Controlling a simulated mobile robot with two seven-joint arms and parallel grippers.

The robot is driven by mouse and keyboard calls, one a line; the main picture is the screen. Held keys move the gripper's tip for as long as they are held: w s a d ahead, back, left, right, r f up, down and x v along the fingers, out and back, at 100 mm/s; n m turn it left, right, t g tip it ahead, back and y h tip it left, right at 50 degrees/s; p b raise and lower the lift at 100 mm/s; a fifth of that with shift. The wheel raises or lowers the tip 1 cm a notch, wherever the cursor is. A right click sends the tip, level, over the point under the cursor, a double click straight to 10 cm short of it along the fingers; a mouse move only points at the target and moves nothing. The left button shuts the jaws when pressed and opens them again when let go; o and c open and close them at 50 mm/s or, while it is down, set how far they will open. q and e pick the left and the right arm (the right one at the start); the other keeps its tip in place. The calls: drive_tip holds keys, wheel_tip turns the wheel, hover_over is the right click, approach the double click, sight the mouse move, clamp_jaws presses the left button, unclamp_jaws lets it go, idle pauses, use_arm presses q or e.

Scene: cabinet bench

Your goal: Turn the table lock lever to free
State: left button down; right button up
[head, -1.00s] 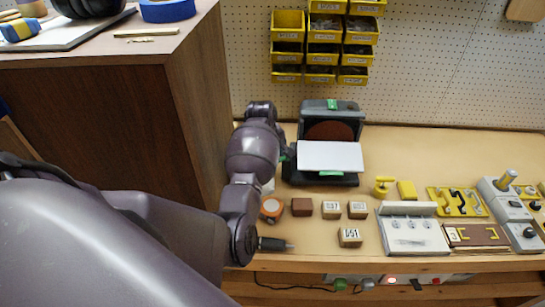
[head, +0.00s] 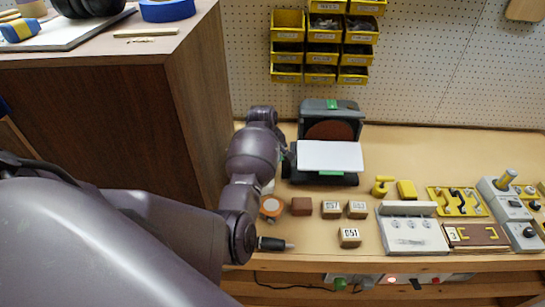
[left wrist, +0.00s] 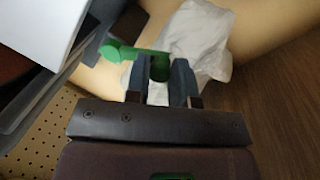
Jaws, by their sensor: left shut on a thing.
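The machine with a round brown disc and a pale table plate (head: 330,156) stands at the back middle of the bench. Its green lever (left wrist: 125,52) shows in the left wrist view, beside the machine's grey side. My left gripper (left wrist: 161,72) is shut on the lever's green end, with one dark finger on each side of it. In the head view my left arm reaches down to the machine's left side, and the gripper (head: 286,158) is mostly hidden there. My right gripper is not in view.
A white cloth or bag (left wrist: 205,40) lies close to the gripper. A tall brown cabinet (head: 190,110) stands left of the arm. Switch boxes (head: 410,235) stand at right.

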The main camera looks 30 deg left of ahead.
use_arm(q)
drive_tip(key=shift+w+a+m, duration=0.1)
drive_tip(key=shift+a+m, duration=0.1)
drive_tip(key=shift+m, duration=0.2)
drive_tip(key=c, duration=1)
unclamp_jaws()
drive_tip(key=shift+o, duration=0.2)
drive_tip(key=shift+r, duration=0.15)
wheel_tip(320, 180, up, 10)
drive_tip(key=s+a, duration=0.1)
drive_tip(key=shift+s+r, duration=0.2)
drive_tip(key=shift+s, duration=0.15)
